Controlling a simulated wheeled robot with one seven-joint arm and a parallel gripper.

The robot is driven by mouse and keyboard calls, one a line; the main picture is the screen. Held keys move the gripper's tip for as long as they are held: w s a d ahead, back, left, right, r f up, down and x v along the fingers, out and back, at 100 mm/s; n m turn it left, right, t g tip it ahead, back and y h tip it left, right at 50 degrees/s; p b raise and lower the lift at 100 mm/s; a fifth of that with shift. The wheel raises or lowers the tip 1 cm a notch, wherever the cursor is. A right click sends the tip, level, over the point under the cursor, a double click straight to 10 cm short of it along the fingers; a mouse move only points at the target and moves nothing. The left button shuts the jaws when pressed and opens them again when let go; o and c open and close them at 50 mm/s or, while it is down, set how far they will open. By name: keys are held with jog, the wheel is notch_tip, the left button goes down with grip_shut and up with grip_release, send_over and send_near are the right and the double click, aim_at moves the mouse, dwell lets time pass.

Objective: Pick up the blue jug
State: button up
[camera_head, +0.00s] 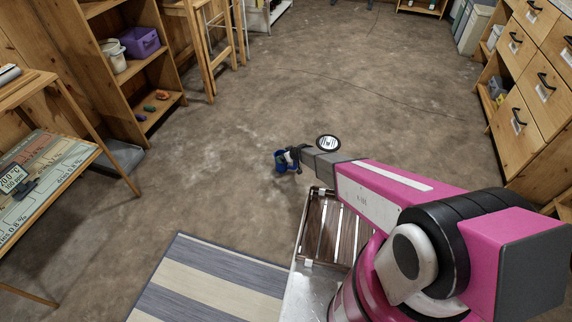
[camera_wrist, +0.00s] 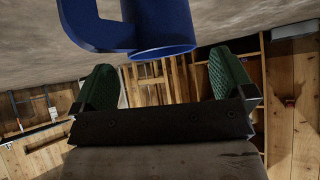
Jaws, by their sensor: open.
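The blue jug (camera_head: 281,164) is small in the head view, over the open concrete floor at the far end of my arm, partly hidden by my gripper (camera_head: 292,157). In the wrist view the blue jug (camera_wrist: 168,22) fills the top middle, cut off by the frame edge. Its handle points left and its open rim faces the gripper. My gripper's green-padded fingers (camera_wrist: 165,78) are spread wide, with nothing between them. The rim is just past the fingertips, roughly centred between them. I cannot tell whether anything touches.
A striped rug (camera_head: 205,283) lies at lower left. A wooden shelf (camera_head: 134,68) with a purple box (camera_head: 140,42) and a wooden table (camera_head: 95,150) stand on the left. Wooden drawers (camera_head: 520,128) stand on the right. The floor around the jug is clear.

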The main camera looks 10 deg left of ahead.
jog(key=x, duration=0.5)
jog(key=shift+r, duration=0.2)
jog(key=c, duration=1.5)
jog(key=shift+r, duration=0.1)
